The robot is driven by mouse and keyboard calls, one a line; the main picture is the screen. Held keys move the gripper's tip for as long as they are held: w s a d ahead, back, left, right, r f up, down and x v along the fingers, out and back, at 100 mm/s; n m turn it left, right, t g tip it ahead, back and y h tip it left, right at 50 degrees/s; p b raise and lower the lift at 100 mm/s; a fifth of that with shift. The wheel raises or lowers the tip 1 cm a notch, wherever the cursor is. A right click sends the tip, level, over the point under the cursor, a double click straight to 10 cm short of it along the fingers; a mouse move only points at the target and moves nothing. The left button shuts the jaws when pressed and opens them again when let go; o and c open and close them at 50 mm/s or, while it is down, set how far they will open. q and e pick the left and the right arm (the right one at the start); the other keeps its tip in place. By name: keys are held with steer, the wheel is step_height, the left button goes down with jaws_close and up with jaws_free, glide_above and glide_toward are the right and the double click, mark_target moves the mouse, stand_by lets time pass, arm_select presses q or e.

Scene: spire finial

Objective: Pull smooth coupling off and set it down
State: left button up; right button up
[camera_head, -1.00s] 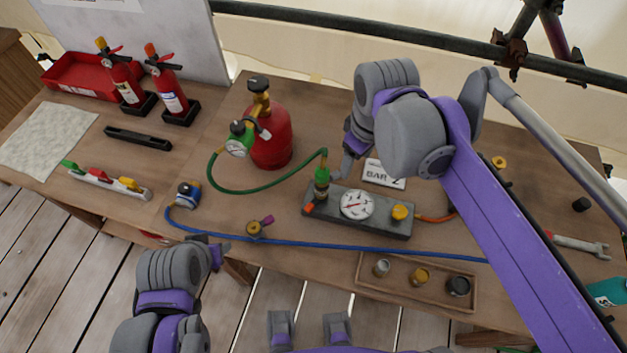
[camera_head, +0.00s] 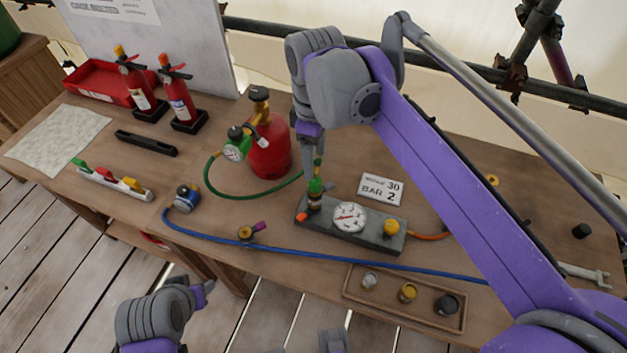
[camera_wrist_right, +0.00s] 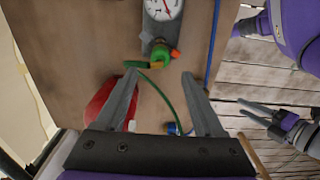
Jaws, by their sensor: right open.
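A green-topped coupling (camera_head: 315,200) stands upright at the left end of the grey gauge block (camera_head: 372,237), with the green hose (camera_head: 240,196) running to it. My right gripper (camera_head: 314,172) points down just above and around its top, partly hiding it. In the right wrist view the right gripper (camera_wrist_right: 160,75) is open, and the green coupling (camera_wrist_right: 160,55) shows beyond and between the fingertips. I cannot tell whether the fingers touch it. My left gripper (camera_head: 203,289) is empty in front of the table; its fingers look apart in the right wrist view (camera_wrist_right: 250,110).
A red cylinder (camera_head: 268,158) with a regulator stands behind left of the block. A blue hose (camera_head: 330,262) crosses in front. A wooden tray (camera_head: 385,311) holds several small caps. A sign (camera_head: 381,189) stands behind the block. Bare table lies left of the block.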

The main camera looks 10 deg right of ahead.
mark_target(315, 182)
step_height(315, 182, down, 8)
steer(key=b, duration=0.5)
steer(key=shift+f, duration=0.1)
steer(key=shift+f+b, duration=0.4)
steer(key=shift+p, duration=0.4)
stand_by(0.6)
jaws_close()
stand_by(0.4)
steer(key=shift+r, duration=0.15)
stand_by(1.1)
steer(key=shift+r+p, duration=2.4)
steer(key=shift+r, duration=0.45)
